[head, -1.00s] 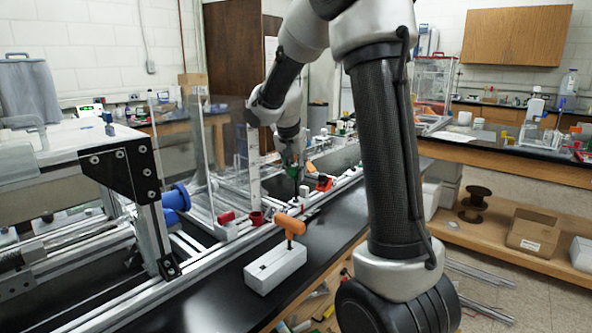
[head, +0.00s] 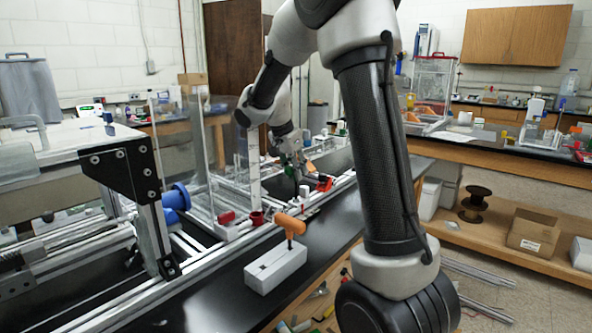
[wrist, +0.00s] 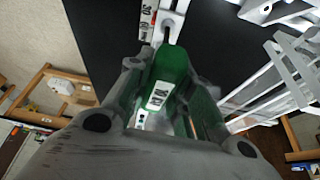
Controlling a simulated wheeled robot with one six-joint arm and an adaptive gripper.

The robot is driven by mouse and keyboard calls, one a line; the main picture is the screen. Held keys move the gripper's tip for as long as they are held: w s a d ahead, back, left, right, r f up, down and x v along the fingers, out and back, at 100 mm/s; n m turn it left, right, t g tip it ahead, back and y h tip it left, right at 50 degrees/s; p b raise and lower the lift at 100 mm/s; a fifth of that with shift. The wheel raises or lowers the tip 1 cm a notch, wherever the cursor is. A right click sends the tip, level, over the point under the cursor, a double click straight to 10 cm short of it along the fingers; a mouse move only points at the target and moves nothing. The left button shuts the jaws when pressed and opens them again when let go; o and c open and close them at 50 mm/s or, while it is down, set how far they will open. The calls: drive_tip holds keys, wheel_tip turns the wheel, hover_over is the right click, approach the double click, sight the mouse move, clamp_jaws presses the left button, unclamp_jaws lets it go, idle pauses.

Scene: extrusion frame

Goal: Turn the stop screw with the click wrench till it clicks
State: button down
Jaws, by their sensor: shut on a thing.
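In the wrist view my gripper (wrist: 165,95) is shut on a green piece (wrist: 170,65) with a white label. The piece's full shape is hidden by the gripper, so I cannot tell whether it is the click wrench. In the head view my gripper (head: 292,160) is small, over the frame's far part, with green at it. An orange T-handled tool (head: 290,223) stands upright in a white block (head: 276,268) on the black bench. I cannot pick out the stop screw.
The aluminium extrusion frame (head: 90,297) runs along the bench, with clear upright panels (head: 228,150) on it. A red part (head: 324,182) sits on the rail near my gripper. A blue cylinder (head: 178,196) is at the left. The black bench top (head: 335,225) is clear right of the white block.

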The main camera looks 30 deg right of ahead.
drive_tip(key=shift+f, duration=0.1)
drive_tip(key=shift+m+g, duration=0.3)
drive_tip(key=shift+m, duration=0.3)
drive_tip(key=shift+s+m, duration=0.2)
drive_tip(key=shift+m, duration=0.2)
drive_tip(key=shift+w+n, duration=0.25)
drive_tip(key=shift+n, duration=0.75)
drive_tip(key=shift+r, duration=0.2)
drive_tip(key=shift+r, duration=1.4)
